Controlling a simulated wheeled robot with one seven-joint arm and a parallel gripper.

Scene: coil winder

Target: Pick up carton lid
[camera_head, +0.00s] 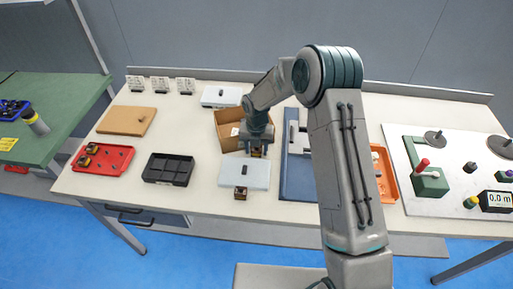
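A flat tan-brown panel with a small dark knob, which looks like the carton lid (126,121), lies on the left part of the table. An open brown carton (228,124) stands near the middle, partly hidden by my arm. My gripper (257,153) points down at the carton's front right, beside the back edge of a pale grey plate (246,172), well right of the tan lid. A small dark brown item shows at the fingertips. I cannot tell whether it is held or stands behind them.
A red tray (102,168) with small parts and a black compartment tray (168,180) lie front left. A second pale plate (221,89) lies behind the carton. Small white holders (160,84) stand back left. A dark blue mat (299,188) and an orange tray (389,190) are right of my gripper.

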